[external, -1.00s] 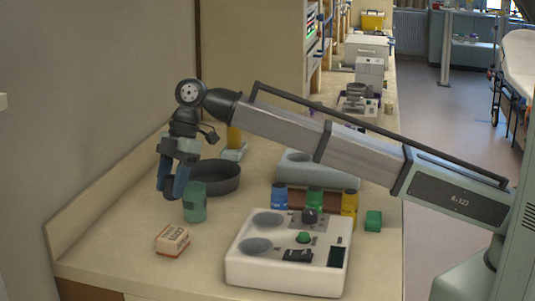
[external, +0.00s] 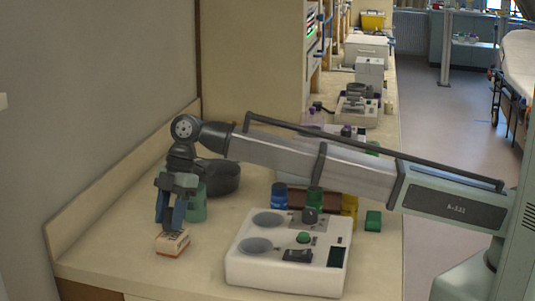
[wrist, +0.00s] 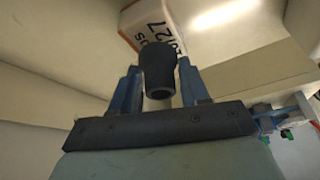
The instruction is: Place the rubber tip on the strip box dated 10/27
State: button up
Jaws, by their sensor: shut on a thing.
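My gripper (external: 170,214) points down at the strip box and is shut on the dark rubber tip (wrist: 158,70), a short hollow piece between the blue fingers in the wrist view. The strip box (external: 172,244) is small, white and orange-red, and lies on the counter near its front left. In the wrist view the box (wrist: 150,25) shows behind the tip, with printing that includes "27"; the rest of the date is partly hidden. The fingertips are at or just above the box top. I cannot tell whether the tip touches it.
A green jar (external: 197,208) stands close behind the gripper, with a dark round bowl (external: 222,178) beyond it. A white device (external: 285,270) with round wells is to the right. Blue, green and yellow bottles and a green block (external: 373,220) stand behind it.

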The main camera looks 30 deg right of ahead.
jog(key=shift+f, duration=0.6)
jog(key=shift+f, duration=0.15)
jog(key=o, duration=1)
jog(key=shift+o, duration=0.2)
jog(key=v, duration=1.2)
jog(key=shift+w+d, duration=0.1)
